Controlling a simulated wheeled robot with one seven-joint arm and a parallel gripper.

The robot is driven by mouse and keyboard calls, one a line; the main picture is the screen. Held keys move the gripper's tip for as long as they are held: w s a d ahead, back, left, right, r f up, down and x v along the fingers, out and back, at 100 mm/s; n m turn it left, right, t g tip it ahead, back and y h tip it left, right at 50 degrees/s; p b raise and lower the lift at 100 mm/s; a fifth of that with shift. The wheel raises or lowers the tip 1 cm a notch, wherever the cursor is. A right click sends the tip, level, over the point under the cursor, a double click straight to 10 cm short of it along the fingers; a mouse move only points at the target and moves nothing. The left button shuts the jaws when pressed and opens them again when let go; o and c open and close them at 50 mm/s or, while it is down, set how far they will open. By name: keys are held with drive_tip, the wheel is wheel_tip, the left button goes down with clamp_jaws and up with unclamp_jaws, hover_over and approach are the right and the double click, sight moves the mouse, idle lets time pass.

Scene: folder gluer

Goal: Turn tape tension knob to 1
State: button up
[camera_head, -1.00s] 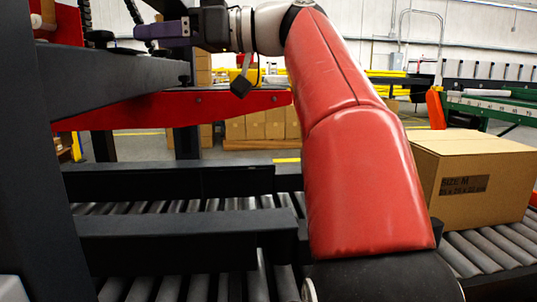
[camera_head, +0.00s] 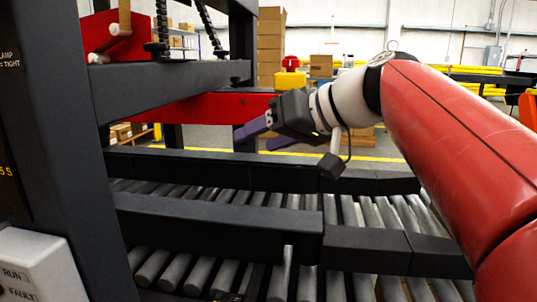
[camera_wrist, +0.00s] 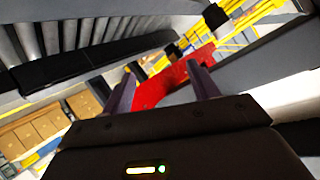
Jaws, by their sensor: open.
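My gripper (camera_head: 262,137) has two purple fingers, apart and empty, pointing left over the roller conveyor in the head view. They also show spread apart in the wrist view (camera_wrist: 163,78), with a red bar (camera_wrist: 172,82) beyond and between them. I cannot make out a tape tension knob or a dial number in either view. A dark post (camera_head: 55,130) at the left carries a cut-off label reading "LAMP" and "TIGHT". The red crossbar (camera_head: 205,109) lies behind and left of the gripper.
A grey beam (camera_head: 165,80) spans the upper left, with chains above it. Black rails (camera_head: 215,222) border the rollers (camera_head: 205,272) below. A white box marked RUN and FAULT (camera_head: 35,270) stands at the lower left. Stacked cartons (camera_head: 271,45) are in the background.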

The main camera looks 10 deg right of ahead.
drive_tip(key=shift+s+d+f+m+g+h, duration=0.1)
drive_tip(key=shift+s+f+m+g+h, duration=0.25)
drive_tip(key=shift+f, duration=0.55)
drive_tip(key=shift+s+f+m+g+h, duration=0.15)
drive_tip(key=shift+s+f+h, duration=0.3)
drive_tip(key=shift+f, duration=0.4)
